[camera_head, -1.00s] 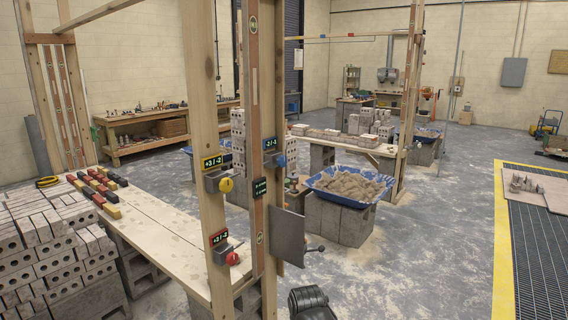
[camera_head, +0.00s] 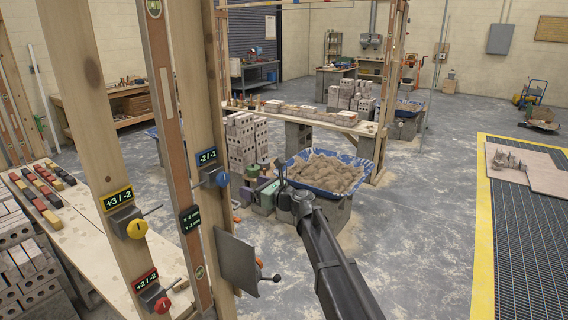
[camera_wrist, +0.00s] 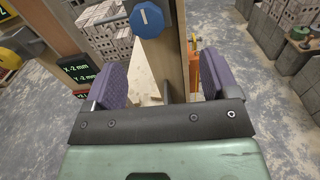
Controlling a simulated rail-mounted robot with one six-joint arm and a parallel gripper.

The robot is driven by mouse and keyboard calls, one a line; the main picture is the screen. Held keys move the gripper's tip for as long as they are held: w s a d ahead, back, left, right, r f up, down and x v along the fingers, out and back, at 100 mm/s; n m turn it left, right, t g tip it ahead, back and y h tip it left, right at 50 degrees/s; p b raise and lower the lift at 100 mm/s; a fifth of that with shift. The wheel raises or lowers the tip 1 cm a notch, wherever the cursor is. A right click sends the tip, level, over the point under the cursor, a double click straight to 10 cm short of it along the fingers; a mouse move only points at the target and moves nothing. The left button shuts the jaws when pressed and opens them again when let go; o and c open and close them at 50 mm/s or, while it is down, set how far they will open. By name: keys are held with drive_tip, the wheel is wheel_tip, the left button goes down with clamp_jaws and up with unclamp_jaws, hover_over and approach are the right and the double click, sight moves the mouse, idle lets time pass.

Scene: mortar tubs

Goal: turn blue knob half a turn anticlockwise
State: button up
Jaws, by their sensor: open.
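The blue knob (camera_head: 222,179) sits on a small box on the wooden post, under a display reading about -2 / -1. In the wrist view the blue knob (camera_wrist: 147,20) is at the top, its white mark pointing nearly straight up. My gripper (camera_wrist: 164,78) is open and empty, with purple pads on both fingers. The knob lies beyond the fingertips, slightly left of the middle, and nothing touches it. In the head view my gripper (camera_head: 281,172) is right of the knob, with a clear gap; its fingers are hard to make out.
A yellow knob (camera_head: 137,228) and a red knob (camera_head: 162,305) sit on the nearer post. A blue mortar tub (camera_head: 324,176) stands behind my arm.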

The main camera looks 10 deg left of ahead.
sight(225, 179)
drive_tip(key=shift+m, duration=0.8)
drive_tip(key=x, duration=0.3)
drive_tip(key=s+x, duration=0.1)
drive_tip(key=x, duration=0.7)
drive_tip(key=shift+s+a+r, duration=0.15)
drive_tip(key=shift+s+a, duration=0.15)
drive_tip(key=shift+a, duration=0.2)
drive_tip(key=c, duration=0.9)
